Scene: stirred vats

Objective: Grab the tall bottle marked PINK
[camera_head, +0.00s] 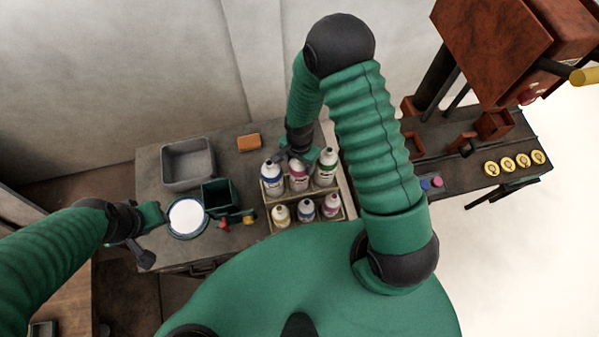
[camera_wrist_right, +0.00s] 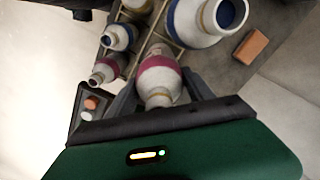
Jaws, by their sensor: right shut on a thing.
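The tall bottle with a pink band (camera_head: 298,181) stands in the back row of the bottle rack (camera_head: 296,229), between a blue one (camera_head: 271,182) and a green one (camera_head: 325,175). Its label text is too small to read. My right gripper (camera_head: 296,158) is at the bottle's top, shut on it. In the right wrist view the pink-banded bottle (camera_wrist_right: 158,72) lies between the two dark fingers (camera_wrist_right: 158,88). My left gripper (camera_head: 152,216) is beside the white round dish (camera_head: 187,217), away from the rack; its finger opening is unclear.
Shorter bottles, yellow (camera_head: 281,215), blue (camera_head: 306,210) and pink (camera_head: 331,206), fill the rack's front row. A grey tub (camera_head: 188,163), a dark green bin (camera_head: 218,196) and an orange block (camera_head: 248,142) stand on the table. A rust-brown machine (camera_head: 500,45) stands at the right.

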